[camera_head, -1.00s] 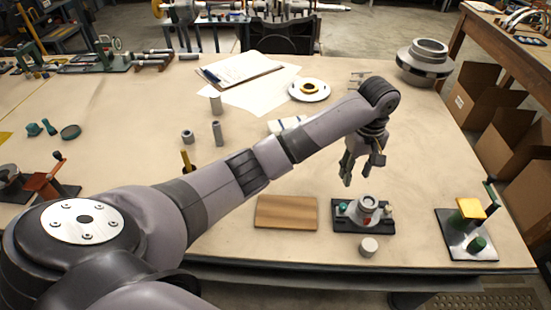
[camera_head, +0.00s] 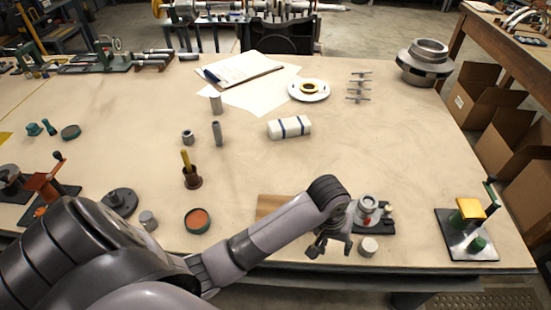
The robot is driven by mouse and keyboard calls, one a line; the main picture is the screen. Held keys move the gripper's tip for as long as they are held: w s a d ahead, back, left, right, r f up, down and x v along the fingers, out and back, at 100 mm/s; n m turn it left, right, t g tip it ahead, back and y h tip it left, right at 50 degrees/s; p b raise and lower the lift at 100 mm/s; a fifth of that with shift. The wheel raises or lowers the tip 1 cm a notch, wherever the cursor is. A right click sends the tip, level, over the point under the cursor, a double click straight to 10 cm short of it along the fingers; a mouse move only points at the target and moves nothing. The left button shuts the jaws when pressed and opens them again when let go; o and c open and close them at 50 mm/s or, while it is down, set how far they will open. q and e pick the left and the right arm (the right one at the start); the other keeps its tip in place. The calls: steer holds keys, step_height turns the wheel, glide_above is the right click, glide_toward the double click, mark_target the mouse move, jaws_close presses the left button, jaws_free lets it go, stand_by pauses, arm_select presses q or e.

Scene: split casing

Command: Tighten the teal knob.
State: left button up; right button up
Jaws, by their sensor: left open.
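The split casing (camera_head: 368,203), a grey round housing with a red mark, stands on a dark base (camera_head: 387,226) near the front edge of the table. A small pale knob (camera_head: 388,210) shows at its right side. The teal knob on the casing's left side is hidden behind my wrist. My left gripper (camera_head: 330,249) is open and points down, just left of and in front of the casing. I see nothing between its fingers. Whether it touches the base cannot be told. My right gripper is not in view.
A wooden board (camera_head: 268,205) lies left of the casing, partly covered by my arm. A short grey cylinder (camera_head: 368,247) stands just in front of the base. A fixture with a yellow block (camera_head: 470,208) is at right.

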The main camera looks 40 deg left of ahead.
arm_select(q)
steer(key=s+a+m+t, duration=0.1)
steer(key=s+a+m, duration=0.1)
steer(key=s, duration=0.5)
steer(key=s+a+m+y, duration=0.1)
steer(key=s+a+m, duration=0.1)
steer(key=s+a, duration=0.3)
steer(key=s, duration=0.3)
steer(key=shift+s+f+m+t, duration=0.25)
steer(key=shift+m+t, duration=0.05)
steer(key=shift+t, duration=0.1)
steer(key=shift+d, duration=0.1)
steer(key=s+a+f+g+b, duration=0.1)
steer(key=s+f+b, duration=0.15)
steer(key=f, duration=2.55)
steer(key=s+a+f, duration=0.1)
steer(key=s+f, duration=0.7)
steer(key=s, duration=0.1)
steer(key=s+a+f+m+g, duration=0.1)
steer(key=s+a+f, duration=0.1)
steer(key=s+f, duration=0.6)
steer(key=shift+s+a+y+b, duration=0.25)
steer(key=shift+s+y+b, duration=0.15)
steer(key=shift+s, duration=0.1)
